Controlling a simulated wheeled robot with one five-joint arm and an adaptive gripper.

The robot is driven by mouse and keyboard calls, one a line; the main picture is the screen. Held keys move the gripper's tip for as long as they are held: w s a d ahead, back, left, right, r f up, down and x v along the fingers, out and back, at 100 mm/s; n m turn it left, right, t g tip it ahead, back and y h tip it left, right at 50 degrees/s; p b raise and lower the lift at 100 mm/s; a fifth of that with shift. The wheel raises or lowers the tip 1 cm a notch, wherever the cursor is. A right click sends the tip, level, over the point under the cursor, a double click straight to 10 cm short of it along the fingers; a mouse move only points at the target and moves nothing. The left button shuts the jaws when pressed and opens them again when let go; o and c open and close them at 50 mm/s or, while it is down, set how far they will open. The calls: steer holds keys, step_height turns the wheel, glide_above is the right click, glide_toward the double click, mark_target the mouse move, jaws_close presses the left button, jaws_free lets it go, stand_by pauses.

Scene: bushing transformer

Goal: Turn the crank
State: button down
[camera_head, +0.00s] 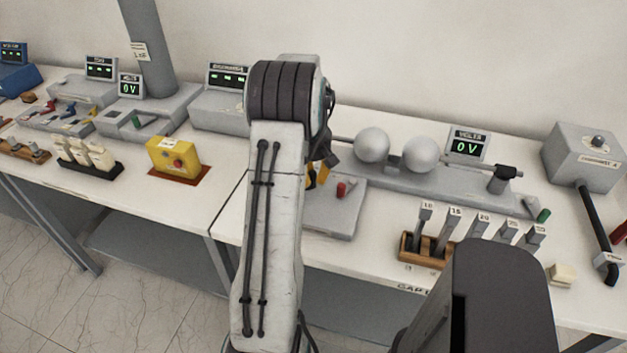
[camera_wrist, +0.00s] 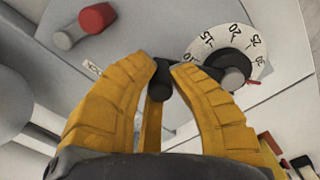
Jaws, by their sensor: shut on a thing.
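My gripper (camera_wrist: 162,72) has its yellow fingertips closed around a short dark knob (camera_wrist: 161,82) in the wrist view. In the head view my gripper (camera_head: 317,177) is mostly hidden behind my arm, low over a grey panel (camera_head: 330,222) at the front of the sphere-gap apparatus. A red knob on a grey lever (camera_wrist: 88,24) stands apart from the fingers, up and left in the wrist view; it also shows in the head view (camera_head: 341,189).
A numbered white dial with a dark knob (camera_wrist: 232,66) lies close right of my fingers. Two metal spheres (camera_head: 372,145) and a volts display reading 0 (camera_head: 467,146) stand behind. Several numbered levers (camera_head: 455,232) are to the right. A yellow box (camera_head: 174,157) is left.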

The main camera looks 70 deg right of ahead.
steer(key=w+d+n, duration=0.1)
steer(key=n, duration=0.1)
steer(key=w+d+n+p, duration=0.1)
steer(key=shift+n, duration=0.4)
steer(key=w+n, duration=0.1)
steer(key=d+n, duration=0.1)
steer(key=shift+w+n+p, duration=0.3)
steer(key=shift+w+p, duration=0.05)
steer(key=shift+w, duration=0.05)
steer(key=w+n, duration=0.2)
steer(key=n, duration=0.1)
steer(key=w+n, duration=0.1)
steer(key=shift+w+d+f+n+p, duration=0.1)
steer(key=shift+d+f+n+p, duration=0.05)
steer(key=shift+d+n+p, duration=0.15)
steer(key=shift+w, duration=0.5)
steer(key=shift+w+a, duration=0.1)
steer(key=c, duration=1.1)
jaws_free()
steer(key=shift+r, duration=0.25)
